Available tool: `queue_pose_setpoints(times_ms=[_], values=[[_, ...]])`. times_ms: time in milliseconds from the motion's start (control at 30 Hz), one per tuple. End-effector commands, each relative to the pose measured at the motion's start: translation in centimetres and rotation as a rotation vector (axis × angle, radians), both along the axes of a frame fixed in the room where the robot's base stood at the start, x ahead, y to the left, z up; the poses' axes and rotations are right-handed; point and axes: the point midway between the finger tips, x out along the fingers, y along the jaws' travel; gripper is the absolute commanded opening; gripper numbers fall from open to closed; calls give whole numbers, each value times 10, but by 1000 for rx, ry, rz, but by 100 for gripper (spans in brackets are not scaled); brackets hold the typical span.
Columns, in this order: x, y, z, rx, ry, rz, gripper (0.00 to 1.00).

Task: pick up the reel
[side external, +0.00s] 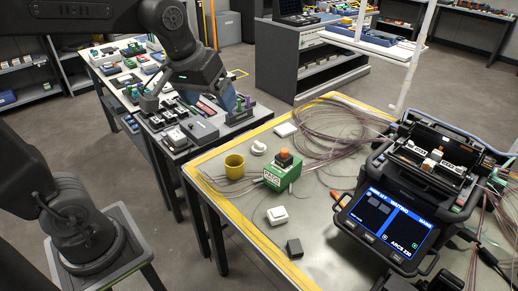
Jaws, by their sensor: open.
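My gripper (150,103) is at the left of the picture, over the crowded side bench, and small in this view. It is open, and I see nothing held in it. It is well apart from the work table. A small white, rounded piece (259,148) on the work table, behind the green box, looks most like the reel, but it is too small to be sure. A large loose coil of thin fibre (335,130) lies at the back of the same table.
The work table (226,207) has a yellow edge.

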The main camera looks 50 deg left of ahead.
Motion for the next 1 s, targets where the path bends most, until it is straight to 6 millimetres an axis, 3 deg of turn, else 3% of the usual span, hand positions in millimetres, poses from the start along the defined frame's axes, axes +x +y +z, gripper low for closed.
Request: queue_pose_setpoints(times_ms=[33, 267, 467, 600, 800, 1000], values=[[23, 7, -1, -20, 28, 63, 85], [112, 38, -20, -104, 114, 355, 85], [182, 72, -64, -162, 186, 614, 85], [222, 98, -108, -195, 233, 798, 85], [258, 131, -174, -226, 287, 1027, 85], [270, 146, -210, -239, 310, 1143, 85]])
